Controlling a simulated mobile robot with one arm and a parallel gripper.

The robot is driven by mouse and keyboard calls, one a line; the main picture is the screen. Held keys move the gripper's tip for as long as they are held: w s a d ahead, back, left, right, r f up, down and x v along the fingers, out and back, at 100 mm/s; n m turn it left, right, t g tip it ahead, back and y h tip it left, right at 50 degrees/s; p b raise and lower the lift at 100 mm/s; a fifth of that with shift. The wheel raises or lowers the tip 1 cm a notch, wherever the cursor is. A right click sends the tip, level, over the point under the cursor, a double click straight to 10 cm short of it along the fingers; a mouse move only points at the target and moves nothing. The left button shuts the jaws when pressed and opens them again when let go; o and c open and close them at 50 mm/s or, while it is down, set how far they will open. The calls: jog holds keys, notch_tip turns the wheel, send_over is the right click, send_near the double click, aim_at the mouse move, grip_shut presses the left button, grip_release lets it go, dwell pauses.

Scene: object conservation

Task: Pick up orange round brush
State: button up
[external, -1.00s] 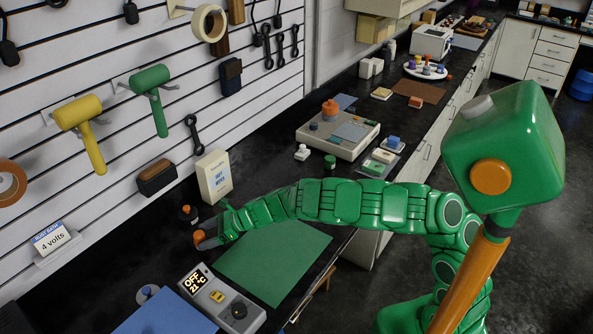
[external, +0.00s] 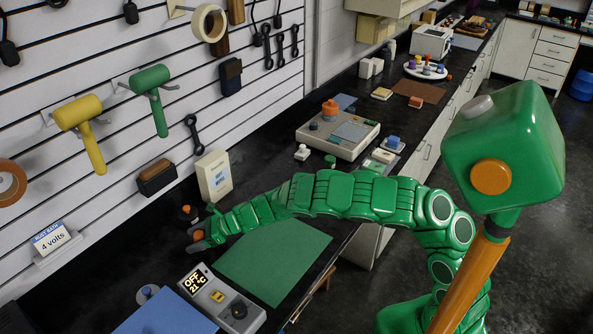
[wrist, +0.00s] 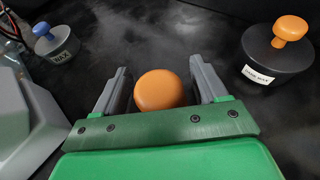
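The orange round brush (wrist: 158,90) shows from above as a smooth orange disc in the wrist view. In the external view its orange top (external: 198,236) is on the dark bench near the wall. My gripper (wrist: 158,66) is open around it, with one grey finger on each side. A gap shows between the brush and each finger. The brush's lower part is hidden below its top.
A dark wax tin with an orange knob (wrist: 278,52) stands to the right in the wrist view, a blue-knobbed wax tin (wrist: 56,42) to the left. A grey temperature unit (external: 222,299), green mat (external: 275,262) and white box (external: 214,178) are nearby.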

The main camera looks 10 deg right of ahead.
aim_at(196, 235)
jog(key=c, duration=0.9)
jog(key=shift+o, duration=0.2)
jog(key=shift+r, duration=1.7)
jog(key=shift+s+d+r, duration=0.3)
jog(key=shift+d+r, duration=0.1)
jog(key=s+d+r, duration=0.7)
jog(key=d+r, duration=0.1)
jog(key=d, duration=0.3)
jog(key=shift+r, duration=0.4)
